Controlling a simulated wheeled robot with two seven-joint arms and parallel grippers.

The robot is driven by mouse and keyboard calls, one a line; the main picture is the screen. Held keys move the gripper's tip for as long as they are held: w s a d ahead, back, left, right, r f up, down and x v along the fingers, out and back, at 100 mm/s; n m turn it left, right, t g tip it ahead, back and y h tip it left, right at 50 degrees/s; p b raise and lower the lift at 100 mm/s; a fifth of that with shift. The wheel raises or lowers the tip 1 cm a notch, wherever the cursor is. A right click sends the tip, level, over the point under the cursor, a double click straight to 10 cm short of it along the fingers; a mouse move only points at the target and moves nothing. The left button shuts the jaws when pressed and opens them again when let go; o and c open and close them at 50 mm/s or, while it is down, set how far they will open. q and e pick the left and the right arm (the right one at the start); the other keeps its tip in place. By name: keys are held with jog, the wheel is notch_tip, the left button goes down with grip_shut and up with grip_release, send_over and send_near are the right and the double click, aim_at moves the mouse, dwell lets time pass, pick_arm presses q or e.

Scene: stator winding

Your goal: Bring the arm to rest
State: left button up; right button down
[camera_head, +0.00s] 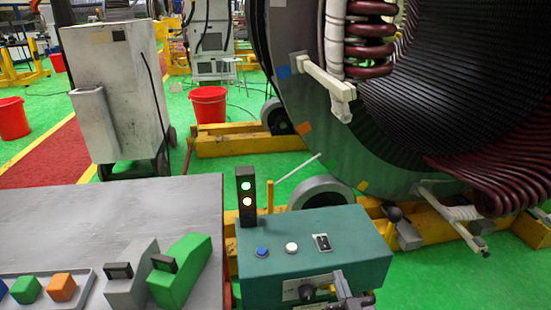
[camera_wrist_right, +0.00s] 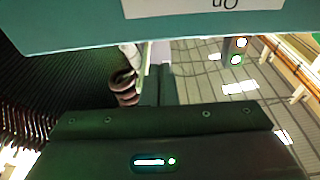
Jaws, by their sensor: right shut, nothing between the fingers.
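My right gripper (camera_head: 348,293) shows at the bottom of the head view, dark grey and partly cut off by the frame edge. It is shut and empty, close in front of the teal control box (camera_head: 350,248). The box has a blue button (camera_head: 262,251), a white button (camera_head: 291,247), a small black switch (camera_head: 322,242) and a front knob (camera_head: 306,291). I cannot tell whether the gripper touches the box. In the right wrist view the teal box (camera_wrist_right: 60,28) fills the top, with part of a white label (camera_wrist_right: 190,8). My left gripper is not in view.
A signal light (camera_head: 246,195) with green and yellowish lamps stands at the box's back left. A grey table (camera_head: 110,215) at left holds green, orange and grey blocks. The large stator (camera_head: 310,130) with dark red coils fills the right. Green floor shows at lower right.

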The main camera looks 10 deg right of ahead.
jog(key=s+a+r+n+g, duration=0.1)
jog(key=s+a+g, duration=0.2)
jog(key=s+g, duration=1.5)
jog(key=s+f, duration=0.2)
jog(key=f, duration=1.3)
jog(key=s+f, duration=0.3)
jog(key=f, duration=1.1)
jog(key=s+d+f, duration=0.1)
jog(key=s+f, duration=0.8)
jog(key=s+d+f+n+g, duration=0.1)
jog(key=s+d+f, duration=0.1)
jog(key=s+f, duration=0.7)
jog(key=shift+s+d+f+h, duration=0.3)
jog(key=shift+s+f, duration=0.1)
jog(key=shift+s, duration=0.4)
